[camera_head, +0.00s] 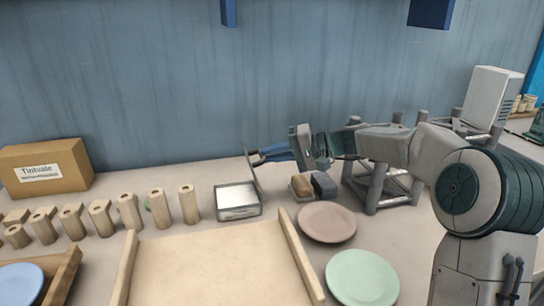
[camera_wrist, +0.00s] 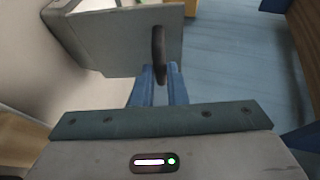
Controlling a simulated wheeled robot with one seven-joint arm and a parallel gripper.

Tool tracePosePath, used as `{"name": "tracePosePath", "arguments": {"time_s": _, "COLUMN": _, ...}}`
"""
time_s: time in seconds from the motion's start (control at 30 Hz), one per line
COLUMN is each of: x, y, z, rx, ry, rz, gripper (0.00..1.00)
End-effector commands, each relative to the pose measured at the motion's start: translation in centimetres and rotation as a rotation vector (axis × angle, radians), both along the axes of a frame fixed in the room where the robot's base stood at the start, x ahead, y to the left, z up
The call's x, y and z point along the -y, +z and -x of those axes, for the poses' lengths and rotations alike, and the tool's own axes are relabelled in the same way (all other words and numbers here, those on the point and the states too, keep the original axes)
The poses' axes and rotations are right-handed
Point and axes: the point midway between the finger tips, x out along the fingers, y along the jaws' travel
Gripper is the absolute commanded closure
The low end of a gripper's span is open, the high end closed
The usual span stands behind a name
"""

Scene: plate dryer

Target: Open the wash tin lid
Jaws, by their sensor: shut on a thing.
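The wash tin (camera_head: 238,201) is a small grey square box on the table, with a pale inside showing from above. Its lid (camera_head: 251,178) stands raised, roughly upright, on the tin's right side. In the wrist view the lid is a flat grey panel (camera_wrist: 118,42) with a dark curved handle (camera_wrist: 159,52). My gripper (camera_head: 257,156) reaches in from the right, with its blue fingers at the lid's upper edge. In the wrist view the fingers (camera_wrist: 157,76) are closed on the lid's handle.
A brown sponge (camera_head: 302,185) and a dark block (camera_head: 323,185) sit right of the tin. A pinkish plate (camera_head: 327,222) and a green plate (camera_head: 362,277) lie in front. Several wooden pegs (camera_head: 160,207) stand left. A cardboard box (camera_head: 45,166) is at the back left.

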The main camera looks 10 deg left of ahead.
Motion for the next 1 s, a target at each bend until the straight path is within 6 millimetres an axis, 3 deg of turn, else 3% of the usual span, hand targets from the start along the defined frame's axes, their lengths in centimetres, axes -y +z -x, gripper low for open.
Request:
{"name": "tracePosePath", "arguments": {"time_s": 0.03, "x": 0.28, "y": -1.02, "z": 0.0, "rx": -0.009, "ry": 0.002, "rz": 0.013, "gripper": 1.0}}
{"name": "tracePosePath", "arguments": {"time_s": 0.5, "x": 0.26, "y": -1.43, "z": 0.04, "rx": -0.015, "ry": 0.006, "rz": 0.015, "gripper": 1.0}}
{"name": "tracePosePath", "arguments": {"time_s": 0.53, "x": 0.25, "y": -1.44, "z": 0.05, "rx": -0.015, "ry": 0.006, "rz": 0.015, "gripper": 0.85}}
{"name": "tracePosePath", "arguments": {"time_s": 0.6, "x": 0.25, "y": -1.43, "z": 0.04, "rx": -0.015, "ry": 0.006, "rz": 0.015, "gripper": 0.66}}
{"name": "tracePosePath", "arguments": {"time_s": 1.0, "x": 0.26, "y": -0.74, "z": -0.01, "rx": -0.008, "ry": 0.004, "rz": 0.01, "gripper": 0.66}}
